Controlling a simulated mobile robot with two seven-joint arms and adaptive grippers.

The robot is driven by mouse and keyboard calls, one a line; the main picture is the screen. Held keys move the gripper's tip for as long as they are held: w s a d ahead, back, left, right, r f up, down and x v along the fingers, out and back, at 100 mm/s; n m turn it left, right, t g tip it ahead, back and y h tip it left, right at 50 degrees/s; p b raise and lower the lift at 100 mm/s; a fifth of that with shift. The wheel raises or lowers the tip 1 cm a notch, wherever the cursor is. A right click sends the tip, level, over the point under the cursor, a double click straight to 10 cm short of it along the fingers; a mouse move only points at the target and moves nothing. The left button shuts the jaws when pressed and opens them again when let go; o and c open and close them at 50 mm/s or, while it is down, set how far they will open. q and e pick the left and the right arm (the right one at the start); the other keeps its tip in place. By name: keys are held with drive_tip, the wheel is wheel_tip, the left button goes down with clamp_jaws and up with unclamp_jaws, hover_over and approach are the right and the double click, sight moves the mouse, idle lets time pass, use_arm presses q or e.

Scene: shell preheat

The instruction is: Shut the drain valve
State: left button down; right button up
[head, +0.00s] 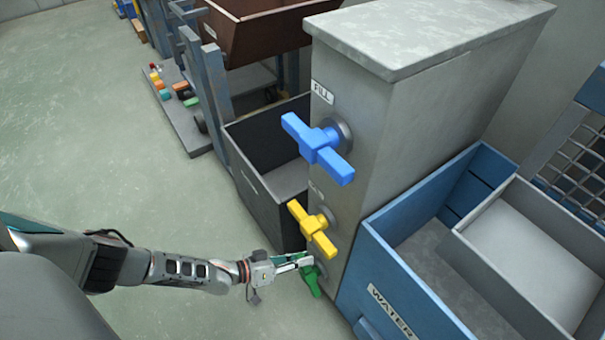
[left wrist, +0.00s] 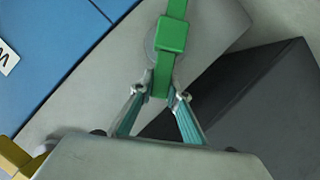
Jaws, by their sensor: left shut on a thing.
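A green valve handle (head: 312,282) is the lowest of three on the narrow side of a grey cabinet (head: 375,130). No label for it is readable. My left gripper (head: 307,262) reaches it from the left and partly covers it. In the left wrist view the green handle (left wrist: 173,35) runs up the picture from a thicker square hub. The fingers of my left gripper (left wrist: 168,95) are shut on the handle's near end, one on each side. My right gripper is not in view.
Above the green handle are a yellow handle (head: 313,228) and a blue handle (head: 318,148) beside a FILL label. A blue bin (head: 400,285) marked WATER stands at right. A dark open bin (head: 262,190) stands behind the handles.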

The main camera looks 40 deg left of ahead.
use_arm(q)
drive_tip(key=shift+a+f, duration=0.1)
drive_tip(key=shift+a, duration=0.05)
drive_tip(key=c, duration=1.9)
unclamp_jaws()
drive_tip(key=v, duration=1.2)
